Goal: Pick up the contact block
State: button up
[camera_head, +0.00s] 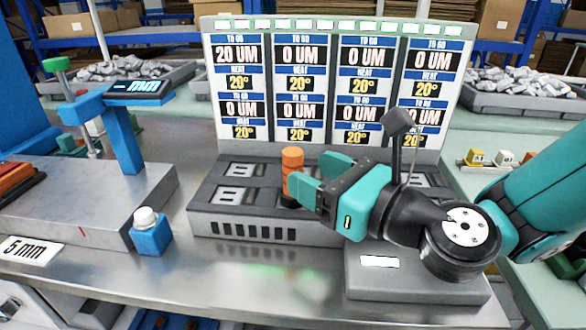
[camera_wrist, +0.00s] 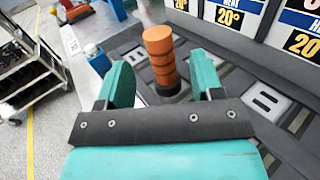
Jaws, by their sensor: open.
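An orange ribbed cylinder (camera_head: 292,165) stands upright on a dark round base on the grey test unit (camera_head: 215,223). It looks like the contact block, though no label shows. My gripper (camera_head: 312,174) is open and reaches toward it from the right, with its teal fingers close to it. In the wrist view the cylinder (camera_wrist: 160,56) stands upright beyond the open fingers, in line with the gap between them. No contact between fingers and cylinder is visible.
A display panel (camera_head: 335,85) rises behind the test unit. A blue block with a white knob (camera_head: 150,237) and a gauge stand (camera_head: 120,135) are at left. A low grey box (camera_head: 365,285) lies beneath my arm. Metal-part trays (camera_head: 525,98) stand behind.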

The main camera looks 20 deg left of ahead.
aim_at(284, 159)
jog(key=p+x, duration=0.2)
jog(key=x, duration=0.4)
jog(key=shift+w+a, duration=0.1)
jog(key=shift+a, duration=0.1)
jog(key=shift+c, duration=0.3)
grip_shut()
